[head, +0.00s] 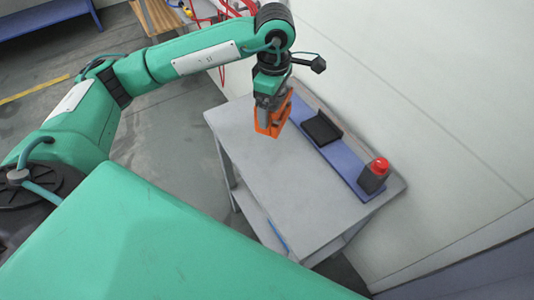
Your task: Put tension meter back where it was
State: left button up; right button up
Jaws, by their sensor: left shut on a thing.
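My left gripper (268,103) is above the far left part of a grey table, pointing down. It is shut on an orange, angular thing, which I take to be the tension meter (274,119). The gripper hides part of it. The meter appears to be held above the tabletop, left of a black open holder (322,129). The holder looks empty and sits on a blue strip along the wall side of the table. My right gripper is out of view.
A dark container with a red top (373,174) stands at the near right end of the blue strip (340,167). The grey tabletop (275,175) is otherwise bare. A white wall (430,90) borders the table on the right. A lower shelf (283,228) shows beneath.

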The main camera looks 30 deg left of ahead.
pick_arm(q)
jog(key=n, duration=0.3)
jog(key=shift+w+a+r+n, duration=0.15)
jog(key=shift+a+r+n, duration=0.15)
jog(key=shift+r, duration=0.1)
jog(key=n, duration=0.3)
jog(key=shift+w+a+r, duration=0.1)
jog(key=shift+a+r, duration=0.15)
jog(key=shift+r, duration=0.05)
jog(key=n, duration=0.5)
jog(key=shift+w+a+r+p, duration=0.1)
jog(key=shift+a+r+p, duration=0.25)
jog(key=shift+r, duration=0.05)
jog(key=n, duration=0.3)
jog(key=shift+w+a+r+n, duration=0.1)
jog(key=shift+a+r+n, duration=0.15)
jog(key=shift+n, duration=0.15)
notch_tip(320, 180, down, 19)
jog(key=p, duration=0.5)
jog(key=shift+f+p, duration=0.2)
jog(key=shift+p, duration=0.15)
jog(key=shift+f, duration=0.3)
jog(key=shift+f, duration=0.1)
